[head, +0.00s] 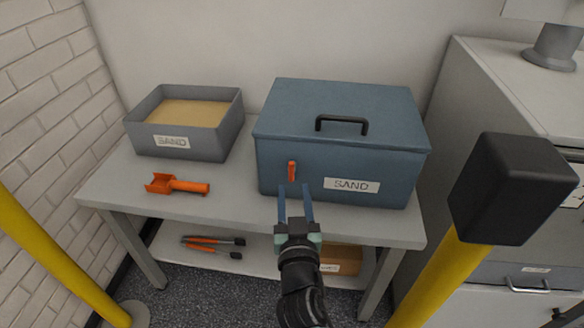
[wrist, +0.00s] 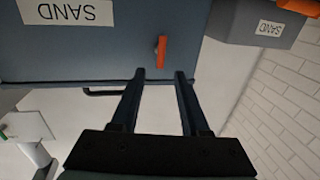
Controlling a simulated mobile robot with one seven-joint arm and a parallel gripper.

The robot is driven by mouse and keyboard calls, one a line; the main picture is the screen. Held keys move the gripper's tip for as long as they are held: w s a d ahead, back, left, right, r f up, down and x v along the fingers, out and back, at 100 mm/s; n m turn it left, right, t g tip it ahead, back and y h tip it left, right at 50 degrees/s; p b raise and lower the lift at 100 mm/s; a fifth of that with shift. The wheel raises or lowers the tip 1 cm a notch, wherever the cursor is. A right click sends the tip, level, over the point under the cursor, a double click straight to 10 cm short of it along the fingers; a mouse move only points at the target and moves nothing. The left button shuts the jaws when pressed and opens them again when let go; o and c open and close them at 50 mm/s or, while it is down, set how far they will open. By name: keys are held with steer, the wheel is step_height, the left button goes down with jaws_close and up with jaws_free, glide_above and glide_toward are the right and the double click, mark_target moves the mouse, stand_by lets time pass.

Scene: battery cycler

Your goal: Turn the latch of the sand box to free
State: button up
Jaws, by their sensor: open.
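The blue sand box (head: 340,125) stands shut on the table, with a black handle on its lid and a white SAND label on its front. Its orange latch (head: 292,170) is upright on the front, left of the label. In the wrist view, which is upside down, the latch (wrist: 161,52) lies just beyond the fingertips, between their lines. My gripper (head: 294,188) is open and empty in front of the box, its two fingers pointing at the latch. The gripper (wrist: 160,74) also shows in the wrist view. I cannot tell whether the fingertips touch the box.
A grey open tray of sand (head: 190,145) and an orange scoop (head: 177,185) are on the table (head: 235,207) to the left. Orange-handled tools (head: 212,245) and a cardboard box (head: 343,258) lie on the lower shelf. A yellow post with a black top (head: 515,190) stands at right.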

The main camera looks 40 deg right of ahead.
mark_target(291, 170)
steer(key=b+x, duration=0.1)
steer(key=x, duration=0.6)
steer(key=shift+a, duration=0.1)
jaws_close()
